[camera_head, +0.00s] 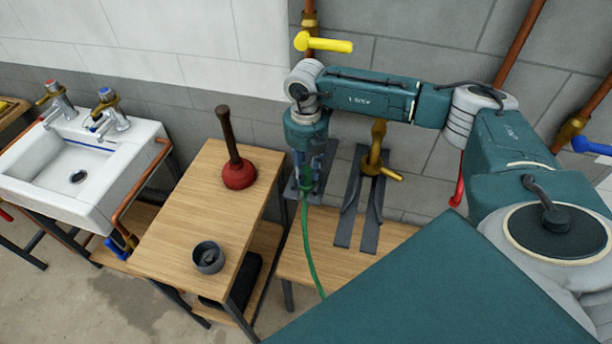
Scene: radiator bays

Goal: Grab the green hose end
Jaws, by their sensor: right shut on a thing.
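The green hose (308,246) hangs down in front of the right-hand wooden bench and passes behind my own teal body at the bottom. Its upper end (306,193) is at the fingertips of my right gripper (307,182). My right gripper points down and is shut on the green hose end, above the back left of the bench, near the wall. The fingers are small here and partly hide the hose end. My left gripper is not in view.
A plunger (238,172) and a dark round cup (208,257) stand on the left wooden table (180,226). A yellow-handled valve (322,43) is above. A white sink (80,165) is at left.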

